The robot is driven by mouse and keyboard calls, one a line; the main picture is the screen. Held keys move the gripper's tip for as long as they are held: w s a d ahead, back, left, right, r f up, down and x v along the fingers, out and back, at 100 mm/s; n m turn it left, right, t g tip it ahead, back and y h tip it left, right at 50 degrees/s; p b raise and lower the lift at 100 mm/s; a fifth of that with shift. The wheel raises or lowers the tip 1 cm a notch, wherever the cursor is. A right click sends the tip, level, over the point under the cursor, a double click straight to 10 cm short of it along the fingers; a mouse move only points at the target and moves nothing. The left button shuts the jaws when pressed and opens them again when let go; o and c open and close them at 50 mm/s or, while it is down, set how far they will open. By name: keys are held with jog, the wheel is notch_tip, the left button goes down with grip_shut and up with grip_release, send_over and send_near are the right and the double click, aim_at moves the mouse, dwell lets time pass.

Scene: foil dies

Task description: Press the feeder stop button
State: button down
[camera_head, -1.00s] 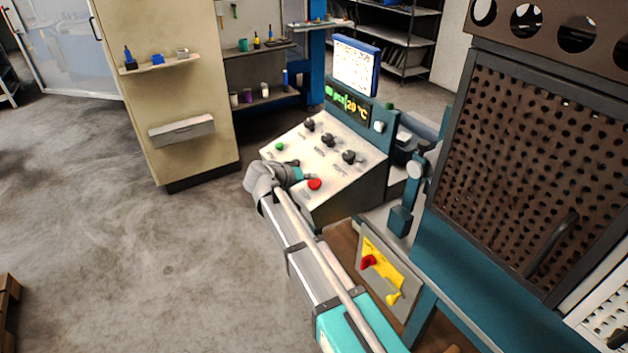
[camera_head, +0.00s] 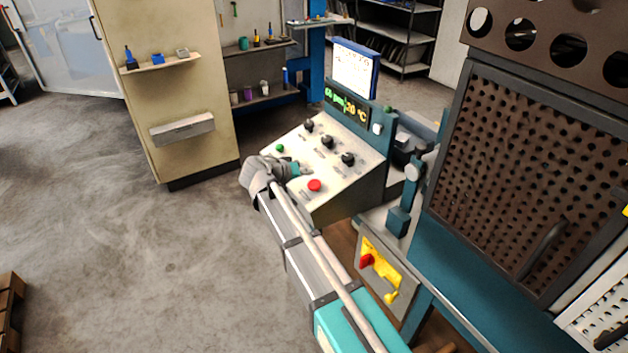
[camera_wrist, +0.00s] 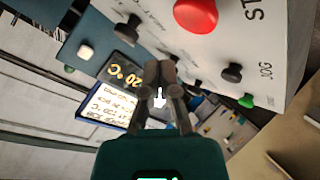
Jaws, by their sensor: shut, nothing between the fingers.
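A red round button (camera_head: 315,186) sits near the front edge of the sloped white control panel (camera_head: 300,205). My gripper (camera_head: 303,171) is shut and empty, just up and left of the red button in the head view. The closed fingertips (camera_wrist: 160,66) appear apart from the button in the wrist view. Whether they touch the panel I cannot tell.
A green button (camera_head: 280,148) and several black knobs (camera_head: 327,142) are on the same panel. A yellow plate with a red switch (camera_head: 366,261) is lower right. Open floor lies to the left.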

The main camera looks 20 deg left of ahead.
jog(key=shift+s+a+r+p, duration=0.1)
jog(key=shift+s+r+p, duration=0.05)
jog(key=shift+r+p, duration=0.3)
jog(key=shift+s+a+r+p, duration=0.1)
jog(key=shift+r+p, duration=0.2)
jog(key=shift+r, duration=0.25)
jog(key=shift+f, duration=0.1)
